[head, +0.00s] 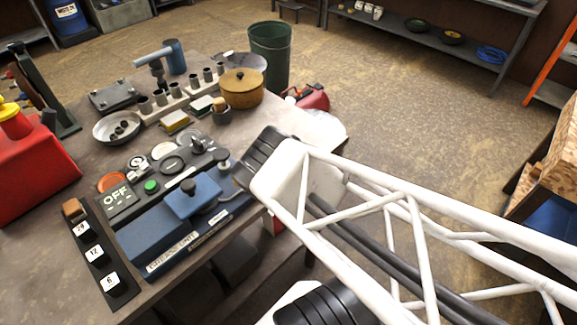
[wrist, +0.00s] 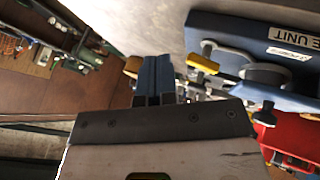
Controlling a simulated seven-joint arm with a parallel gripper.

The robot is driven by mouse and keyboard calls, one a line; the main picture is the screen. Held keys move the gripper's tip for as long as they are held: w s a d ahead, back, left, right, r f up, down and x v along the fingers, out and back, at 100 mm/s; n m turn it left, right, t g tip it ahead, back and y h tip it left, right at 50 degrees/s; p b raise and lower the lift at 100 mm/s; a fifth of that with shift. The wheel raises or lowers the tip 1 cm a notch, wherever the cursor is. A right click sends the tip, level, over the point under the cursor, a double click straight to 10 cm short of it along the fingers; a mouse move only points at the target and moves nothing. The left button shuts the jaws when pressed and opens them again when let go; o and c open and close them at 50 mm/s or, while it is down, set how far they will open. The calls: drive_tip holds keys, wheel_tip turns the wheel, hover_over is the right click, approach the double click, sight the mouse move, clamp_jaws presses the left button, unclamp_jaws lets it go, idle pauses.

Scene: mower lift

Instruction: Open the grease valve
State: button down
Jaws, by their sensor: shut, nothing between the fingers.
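The blue grease unit (head: 152,243) sits on the workbench, with a "GREASE UNIT" label on its front. It carries dark knobs and a grey lever-like fitting (head: 220,190) at its right end. I cannot tell for certain which part is the grease valve. In the wrist view the unit (wrist: 225,32) fills the upper right, with a yellow-tipped handle (wrist: 203,63) and a grey rounded part (wrist: 265,75). My gripper (wrist: 153,68) shows there as two blue fingers, shut and empty, left of the handle and apart from it in the picture. In the head view my arm hides the fingers.
A black panel reading "OFF" (head: 117,196) with a green button (head: 151,186) stands behind the unit. A black strip with numbered tags (head: 93,253) lies left of it. A red container (head: 30,160) stands at far left.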

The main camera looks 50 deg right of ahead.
drive_tip(key=shift+s+d+r, duration=0.2)
drive_tip(key=shift+s+r, duration=0.55)
drive_tip(key=shift+r, duration=0.25)
drive_tip(key=shift+s+d+r, duration=0.2)
drive_tip(key=shift+s+r, duration=0.5)
drive_tip(key=shift+r, duration=0.25)
drive_tip(key=c, duration=1.8)
unclamp_jaws()
drive_tip(key=o, duration=0.4)
drive_tip(key=shift+w+r, duration=0.1)
drive_tip(key=o, duration=0.3)
drive_tip(key=shift+w+r, duration=0.2)
drive_tip(key=shift+w, duration=0.1)
drive_tip(key=o, duration=0.7)
drive_tip(key=w, duration=0.1)
drive_tip(key=w+r+m, duration=0.1)
drive_tip(key=w+r+m+g+y, duration=0.1)
drive_tip(key=w, duration=0.1)
drive_tip(key=shift+d+r, duration=0.1)
drive_tip(key=shift+d, duration=0.1)
drive_tip(key=w+r+m+g+y, duration=0.2)
drive_tip(key=w+r+m+y, duration=0.15)
drive_tip(key=w, duration=0.55)
wheel_tip(320, 180, down, 6)
drive_tip(key=a+g+y, duration=0.2)
drive_tip(key=g, duration=0.4)
drive_tip(key=shift+w+a+f, duration=0.15)
drive_tip(key=shift+a+f, duration=0.05)
drive_tip(key=shift+f, duration=0.05)
